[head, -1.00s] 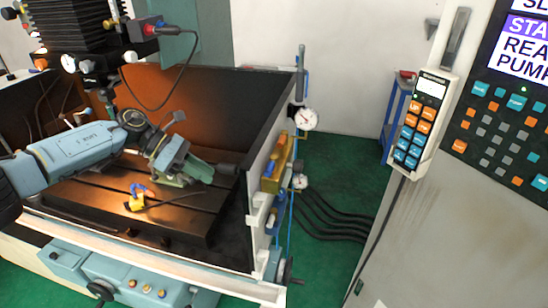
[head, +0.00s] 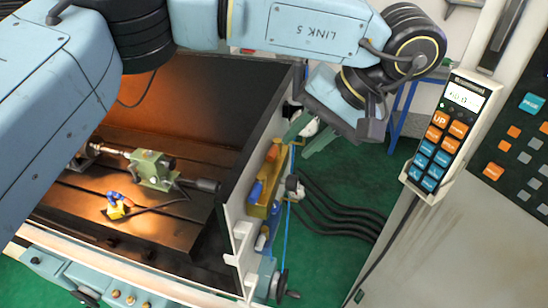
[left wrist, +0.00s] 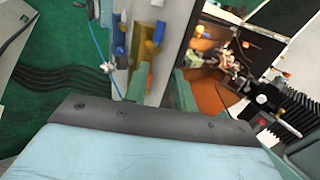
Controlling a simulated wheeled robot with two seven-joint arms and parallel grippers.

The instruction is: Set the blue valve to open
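A blue valve handle (head: 256,192) sits on a yellow block (head: 265,207) on the outer side wall of the machine enclosure. It also shows in the left wrist view (left wrist: 152,48), near a yellow-orange handle (left wrist: 159,31). I cannot tell from its angle whether the valve is open or closed. My left gripper (head: 308,137) hangs above and right of the block in the head view, apart from the valve. Its green fingers are spread with nothing between them; they also show in the left wrist view (left wrist: 161,88). My right gripper is out of view.
A pressure gauge is partly hidden behind my left gripper. Black hoses (head: 335,212) run over the green floor. A control pendant (head: 445,132) hangs on the grey cabinet at right. The machine table (head: 165,225) carries a green fixture (head: 152,170) and a small yellow-blue item (head: 117,208).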

